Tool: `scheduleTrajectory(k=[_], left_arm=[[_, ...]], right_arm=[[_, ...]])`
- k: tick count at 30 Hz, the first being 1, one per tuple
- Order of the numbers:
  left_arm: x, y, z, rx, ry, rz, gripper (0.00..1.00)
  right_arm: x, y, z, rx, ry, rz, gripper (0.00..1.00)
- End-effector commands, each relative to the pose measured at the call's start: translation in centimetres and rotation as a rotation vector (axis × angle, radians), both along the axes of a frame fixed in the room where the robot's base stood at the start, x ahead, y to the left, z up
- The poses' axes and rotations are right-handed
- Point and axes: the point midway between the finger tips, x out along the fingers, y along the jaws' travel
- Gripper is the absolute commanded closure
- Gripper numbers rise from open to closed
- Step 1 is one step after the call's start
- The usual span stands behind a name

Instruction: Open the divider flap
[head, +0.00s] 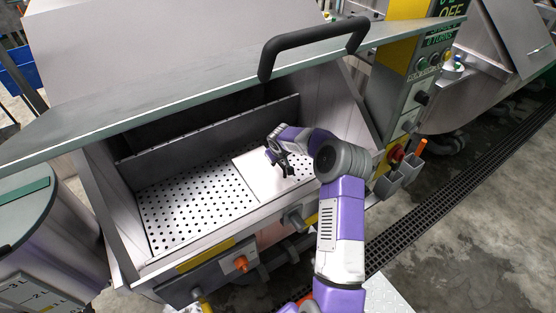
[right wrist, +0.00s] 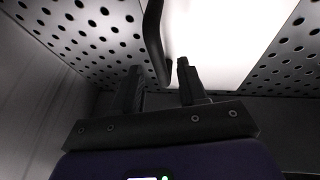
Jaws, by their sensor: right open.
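A plain pale panel (head: 258,183), which looks like the divider flap, lies flat among perforated plates inside the open tub; it also shows in the right wrist view (right wrist: 225,35). A black curved handle (right wrist: 153,35) stands out from it. My right gripper (head: 283,168) is inside the tub over the panel. In the right wrist view my right gripper (right wrist: 160,75) is open, with the handle's end between or just beyond its fingertips. I cannot tell whether they touch. My left gripper is out of view.
The tub's lid (head: 190,95) is raised, with a black bar handle (head: 315,40) on its edge, above my right arm. Perforated plate (head: 190,208) lies left of the panel. The front rim (head: 215,238) and a control column (head: 405,75) stand close by.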

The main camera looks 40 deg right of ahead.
Motion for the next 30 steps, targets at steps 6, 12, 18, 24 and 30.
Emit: scheduleTrajectory(k=[6,12,18,24,30], left_arm=[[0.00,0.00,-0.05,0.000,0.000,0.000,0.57],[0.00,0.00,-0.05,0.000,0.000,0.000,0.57],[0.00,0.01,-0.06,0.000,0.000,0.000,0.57],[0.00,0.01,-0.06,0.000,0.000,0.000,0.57],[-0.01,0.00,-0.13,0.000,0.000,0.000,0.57]], right_arm=[[0.31,-0.16,-0.72,0.000,-0.001,-0.001,0.58],[0.30,-0.16,-0.69,0.000,-0.001,-0.001,0.62],[0.28,-0.17,-0.69,0.000,-0.001,-0.001,0.93],[0.28,-0.17,-0.68,0.000,-0.001,-0.001,1.00],[0.32,-0.11,-0.66,-0.001,-0.001,0.001,1.00]])
